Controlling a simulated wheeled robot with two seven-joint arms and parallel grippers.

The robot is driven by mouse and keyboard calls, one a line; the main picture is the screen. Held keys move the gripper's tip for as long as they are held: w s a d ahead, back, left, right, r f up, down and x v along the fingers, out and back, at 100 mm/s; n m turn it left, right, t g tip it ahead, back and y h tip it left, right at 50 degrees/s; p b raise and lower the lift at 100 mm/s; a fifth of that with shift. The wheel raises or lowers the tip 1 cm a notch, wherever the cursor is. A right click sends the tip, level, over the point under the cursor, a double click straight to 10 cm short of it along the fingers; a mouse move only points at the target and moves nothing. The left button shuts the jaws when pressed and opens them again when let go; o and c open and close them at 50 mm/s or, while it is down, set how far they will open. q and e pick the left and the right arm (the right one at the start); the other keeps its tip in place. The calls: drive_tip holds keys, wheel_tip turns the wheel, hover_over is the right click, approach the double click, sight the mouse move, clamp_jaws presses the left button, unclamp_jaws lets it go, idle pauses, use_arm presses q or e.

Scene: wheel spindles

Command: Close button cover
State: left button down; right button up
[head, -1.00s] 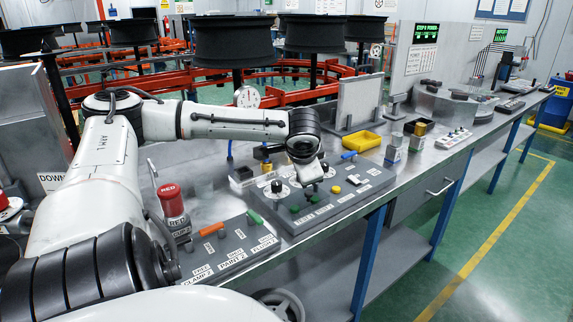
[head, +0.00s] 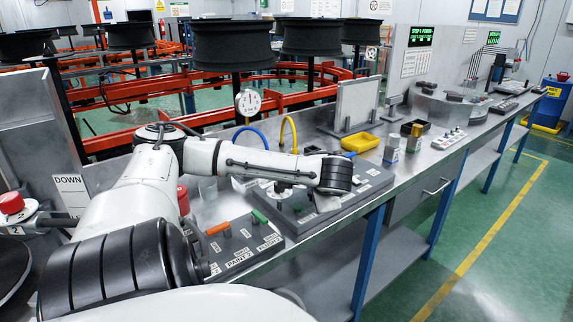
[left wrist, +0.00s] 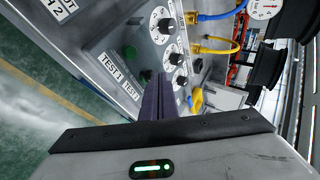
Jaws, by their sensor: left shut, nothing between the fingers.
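The arm of my left gripper reaches across the bench in the head view, with its black wrist over the control panel (head: 372,187). In the left wrist view my left gripper (left wrist: 158,98) has its dark fingers together with nothing between them. The fingertips overlap the panel face, near the "TEST 1" label, a green button (left wrist: 130,52) and several white-backed knobs (left wrist: 160,22); I cannot tell whether they touch. A red button (head: 183,200) is partly hidden behind my arm in the head view. I cannot clearly make out a button cover. My right gripper is not in view.
A second panel with an orange switch (head: 218,229) and a green one lies at the front left. Blue and yellow cables (left wrist: 215,45) arch nearby. The front aisle floor (head: 470,220) is clear.

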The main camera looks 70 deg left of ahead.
use_arm(q)
drive_tip(key=shift+w+d+f, duration=0.1)
drive_tip(key=shift+d+f, duration=0.4)
drive_tip(key=shift+f, duration=0.15)
drive_tip(key=shift+f, duration=0.15)
drive_tip(key=shift+p, duration=0.3)
drive_tip(key=w+p+v, duration=0.1)
drive_tip(key=p+v, duration=0.2)
drive_tip(key=v, duration=0.9)
drive_tip(key=shift+d, duration=0.3)
drive_tip(key=shift+s, duration=0.1)
